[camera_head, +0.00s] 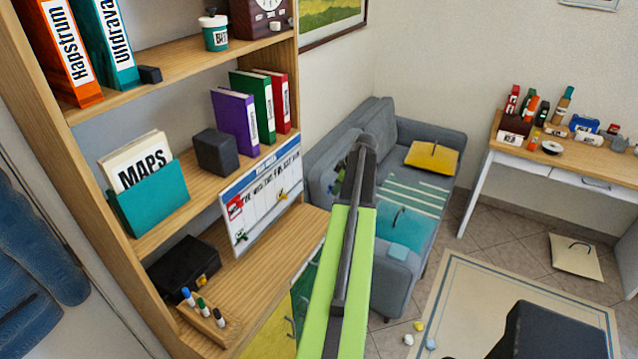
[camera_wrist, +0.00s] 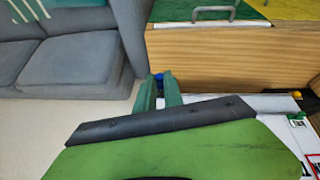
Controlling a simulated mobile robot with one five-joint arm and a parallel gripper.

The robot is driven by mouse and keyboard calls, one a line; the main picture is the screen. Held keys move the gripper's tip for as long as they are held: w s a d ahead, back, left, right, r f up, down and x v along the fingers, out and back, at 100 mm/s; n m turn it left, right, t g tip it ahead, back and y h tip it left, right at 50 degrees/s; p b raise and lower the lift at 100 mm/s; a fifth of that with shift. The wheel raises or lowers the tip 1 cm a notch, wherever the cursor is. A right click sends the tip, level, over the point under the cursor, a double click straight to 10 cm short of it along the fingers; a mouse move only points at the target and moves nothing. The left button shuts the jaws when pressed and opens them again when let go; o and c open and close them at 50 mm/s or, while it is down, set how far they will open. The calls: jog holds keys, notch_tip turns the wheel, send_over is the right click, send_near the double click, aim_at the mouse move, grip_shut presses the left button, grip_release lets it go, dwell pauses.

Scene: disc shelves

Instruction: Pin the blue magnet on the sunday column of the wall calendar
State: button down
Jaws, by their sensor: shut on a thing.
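The wall calendar (camera_head: 262,218) is a white board with a blue header strip, leaning upright on the wooden shelf unit. Small green and yellow magnets and a red picture show on it; its column names are too small to read. Part of the calendar (camera_wrist: 302,134) shows at the right edge of the wrist view. My gripper (camera_wrist: 160,84) is shut on the small blue magnet (camera_wrist: 158,76), whose blue tip shows between the teal fingers. The fingers are apart from the calendar, off to its side. In the head view my arm hides the magnet.
A pen holder (camera_head: 208,323) and a black box (camera_head: 183,270) stand on the shelf left of the calendar. Colored binders (camera_head: 235,122) stand above it. A grey sofa (camera_head: 400,125) is behind my arm.

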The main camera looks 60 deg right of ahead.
jog(key=w, duration=1.2)
jog(key=shift+w+a, duration=0.2)
jog(key=shift+w, duration=0.1)
jog(key=shift+w, duration=0.5)
dwell(0.7)
jog(key=c, duration=1.4)
grip_release()
jog(key=shift+o, duration=0.2)
jog(key=p+v, duration=1.6)
jog(key=v, duration=0.1)
jog(key=shift+s+r, duration=0.1)
jog(key=shift+s, duration=0.05)
